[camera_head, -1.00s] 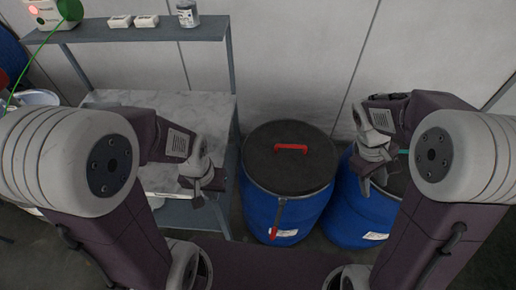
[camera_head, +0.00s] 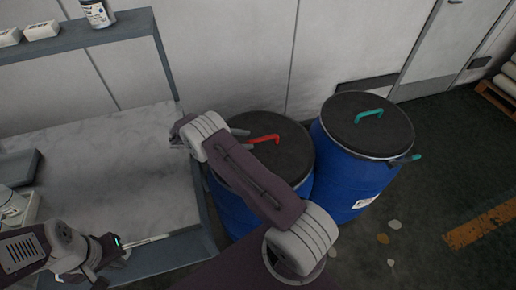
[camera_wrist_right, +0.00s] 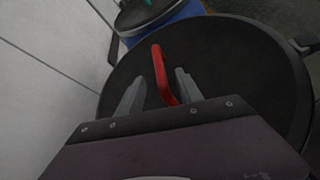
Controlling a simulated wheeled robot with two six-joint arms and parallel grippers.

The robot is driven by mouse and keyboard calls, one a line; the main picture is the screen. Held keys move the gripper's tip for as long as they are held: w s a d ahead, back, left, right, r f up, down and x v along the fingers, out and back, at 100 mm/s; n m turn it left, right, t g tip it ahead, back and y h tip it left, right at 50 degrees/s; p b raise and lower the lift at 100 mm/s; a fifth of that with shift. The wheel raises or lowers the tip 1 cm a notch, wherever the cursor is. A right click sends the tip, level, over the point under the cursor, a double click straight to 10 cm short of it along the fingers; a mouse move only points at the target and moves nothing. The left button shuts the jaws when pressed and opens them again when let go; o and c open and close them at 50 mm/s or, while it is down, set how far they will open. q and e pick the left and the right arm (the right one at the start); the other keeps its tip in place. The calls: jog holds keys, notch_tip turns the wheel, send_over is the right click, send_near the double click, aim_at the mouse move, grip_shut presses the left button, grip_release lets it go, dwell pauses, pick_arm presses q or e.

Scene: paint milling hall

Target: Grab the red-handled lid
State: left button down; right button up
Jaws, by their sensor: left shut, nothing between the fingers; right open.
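The red-handled lid (camera_head: 291,146) is dark and round and sits on a blue drum (camera_head: 232,212). Its red handle (camera_head: 263,138) shows just right of my right gripper (camera_head: 241,138), and my right arm covers part of the lid. In the right wrist view, the open fingers of my right gripper (camera_wrist_right: 160,76) stand on either side of the red handle (camera_wrist_right: 161,66), with nothing gripped. I cannot tell whether they touch it. My left gripper (camera_head: 110,262) is shut and empty at lower left, by the marble-topped table.
A second blue drum (camera_head: 345,180) with a green-handled lid (camera_head: 357,135) stands to the right. The marble-topped table (camera_head: 100,165), with a shelf (camera_head: 80,38) above it, is on the left. The wall is close behind the drums. Open floor lies at right.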

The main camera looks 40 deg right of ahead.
aim_at(261, 139)
jog(key=shift+x, duration=1.15)
jog(key=shift+s+d, duration=0.1)
jog(key=shift+d, duration=0.25)
jog(key=p+x, duration=0.1)
jog(key=x, duration=0.3)
jog(key=shift+s+d+p, duration=0.15)
jog(key=shift+d+p, duration=0.1)
jog(key=shift+p, duration=0.05)
jog(key=shift+d+f, duration=0.1)
jog(key=shift+d, duration=0.05)
pick_arm(q)
jog(key=shift+d+r, duration=0.25)
jog(key=shift+r, duration=0.7)
pick_arm(e)
grip_shut()
